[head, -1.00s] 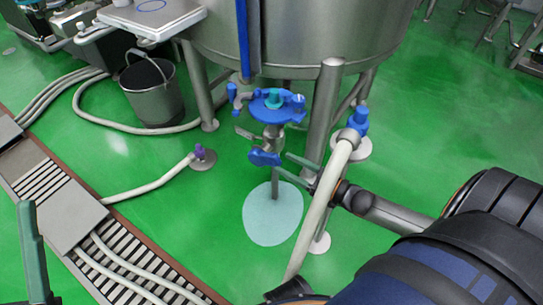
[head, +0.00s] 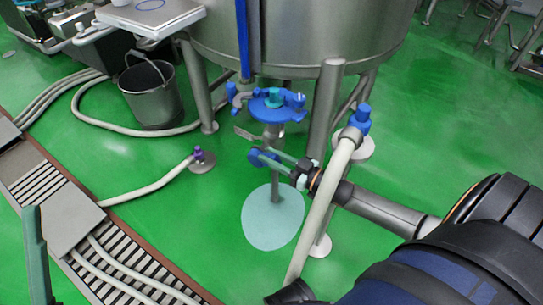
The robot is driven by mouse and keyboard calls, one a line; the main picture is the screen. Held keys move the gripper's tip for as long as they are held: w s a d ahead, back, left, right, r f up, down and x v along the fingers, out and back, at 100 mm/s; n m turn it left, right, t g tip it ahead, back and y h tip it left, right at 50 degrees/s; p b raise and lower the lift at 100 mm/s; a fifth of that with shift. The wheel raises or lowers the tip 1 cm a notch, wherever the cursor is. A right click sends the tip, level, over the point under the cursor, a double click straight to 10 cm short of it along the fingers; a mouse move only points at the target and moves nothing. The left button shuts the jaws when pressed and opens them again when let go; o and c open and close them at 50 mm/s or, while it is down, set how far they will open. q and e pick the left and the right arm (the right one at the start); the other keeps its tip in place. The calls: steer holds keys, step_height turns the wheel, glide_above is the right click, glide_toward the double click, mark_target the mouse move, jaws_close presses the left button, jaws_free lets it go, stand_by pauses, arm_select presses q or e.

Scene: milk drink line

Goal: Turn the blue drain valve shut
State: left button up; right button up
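The blue drain valve handle (head: 257,160) sits low on the pipe under the steel tank, below a blue clamp fitting (head: 270,103). My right gripper (head: 274,160) reaches in from the right. Its two pale green fingers lie close together at the blue handle, which is partly hidden between and behind them. They look shut on it. A light blue puddle (head: 272,222) lies on the floor beneath, and a grey stream runs down from the valve into it. Only one green finger of my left gripper (head: 35,255) shows at the lower left edge, far from the valve.
The steel tank (head: 300,40) stands on metal legs around the valve. A pale hose with a blue end (head: 325,205) rises close by my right wrist. A steel bucket (head: 152,95) and a floor drain grate (head: 45,180) are to the left.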

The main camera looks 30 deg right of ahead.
jaws_close()
stand_by(0.9)
